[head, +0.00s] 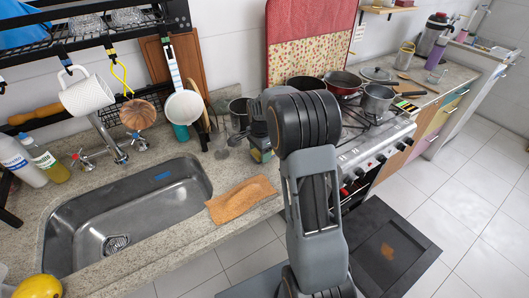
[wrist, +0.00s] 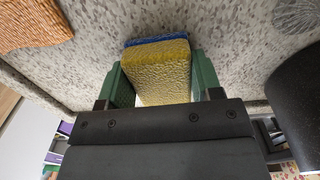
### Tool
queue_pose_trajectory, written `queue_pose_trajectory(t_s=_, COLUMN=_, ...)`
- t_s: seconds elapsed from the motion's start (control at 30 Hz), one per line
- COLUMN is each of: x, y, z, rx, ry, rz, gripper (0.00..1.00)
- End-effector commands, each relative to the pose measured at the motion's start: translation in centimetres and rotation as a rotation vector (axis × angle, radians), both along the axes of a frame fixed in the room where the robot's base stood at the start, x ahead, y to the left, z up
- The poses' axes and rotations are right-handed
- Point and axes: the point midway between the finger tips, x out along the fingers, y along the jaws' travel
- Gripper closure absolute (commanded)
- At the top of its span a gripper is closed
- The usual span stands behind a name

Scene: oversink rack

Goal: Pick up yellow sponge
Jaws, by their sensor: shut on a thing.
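The yellow sponge (wrist: 160,75) has a blue layer along its far edge. It sits between the two green fingers of my gripper (wrist: 158,78) in the wrist view, and the fingers are shut on its sides. Speckled grey counter shows behind the sponge; I cannot tell whether the sponge touches it. In the head view my gripper (head: 259,143) is over the counter right of the sink, partly hidden by my arm, and the sponge is hard to make out there.
An orange-brown cloth (head: 241,198) lies at the counter's front edge, beside the steel sink (head: 130,215). The stove with several pots (head: 376,99) stands to the right. A rack with hanging mugs (head: 86,93) is above the sink. Bottles (head: 45,160) stand at left.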

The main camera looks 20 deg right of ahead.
Motion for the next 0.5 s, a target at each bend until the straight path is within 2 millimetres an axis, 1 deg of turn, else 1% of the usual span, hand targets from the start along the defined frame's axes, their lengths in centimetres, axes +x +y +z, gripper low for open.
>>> queue_pose_trajectory(t_s=0.03, x=0.00, y=0.00, z=0.01, rx=0.000, ry=0.000, rz=0.000, gripper=0.58)
queue_pose_trajectory(t_s=0.1, x=0.00, y=0.00, z=0.02, rx=0.000, ry=0.000, rz=0.000, gripper=0.63)
queue_pose_trajectory(t_s=0.37, x=0.01, y=-0.01, z=0.15, rx=0.000, ry=-0.001, rz=0.000, gripper=0.64)
queue_pose_trajectory(t_s=0.5, x=0.08, y=-0.02, z=0.96, rx=0.000, ry=-0.003, rz=0.000, gripper=0.64)
